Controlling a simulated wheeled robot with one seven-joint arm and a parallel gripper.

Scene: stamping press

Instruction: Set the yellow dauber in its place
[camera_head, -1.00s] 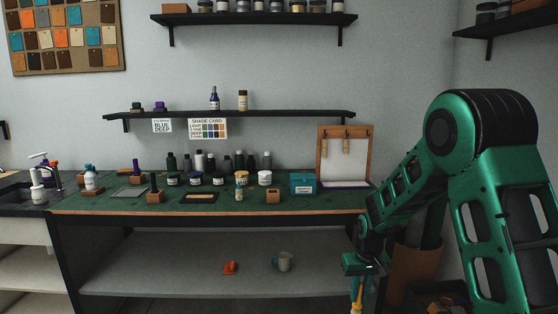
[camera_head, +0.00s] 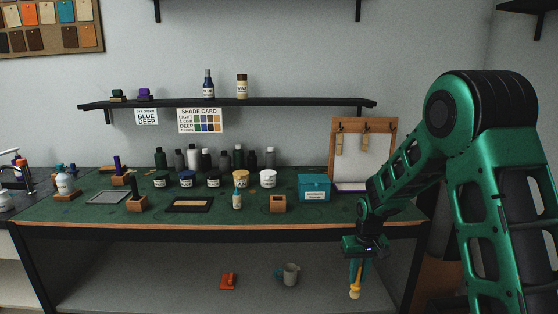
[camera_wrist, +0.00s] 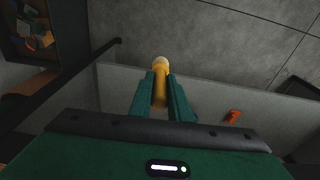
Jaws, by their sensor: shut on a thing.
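My gripper (camera_head: 358,272) is shut on the yellow dauber (camera_head: 355,290). It hangs pointing down in front of the bench's right part, below the worktop edge. In the wrist view the dauber (camera_wrist: 160,88) sits between the two green fingers, its pale tip outward. A wooden block (camera_head: 278,204) with a dark, empty-looking opening on top stands at the front of the green worktop, up and left of my gripper. Another wooden block (camera_head: 137,204) holds a dark upright dauber. A third block (camera_head: 121,181) behind it holds a purple one.
A small labelled bottle (camera_head: 237,200) stands left of the empty block. A teal box (camera_head: 314,187) and a clipboard stand (camera_head: 362,155) are to its right. Jars and bottles line the back. A mug (camera_head: 290,273) and an orange-red object (camera_head: 228,282) lie on the lower shelf (camera_head: 180,285).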

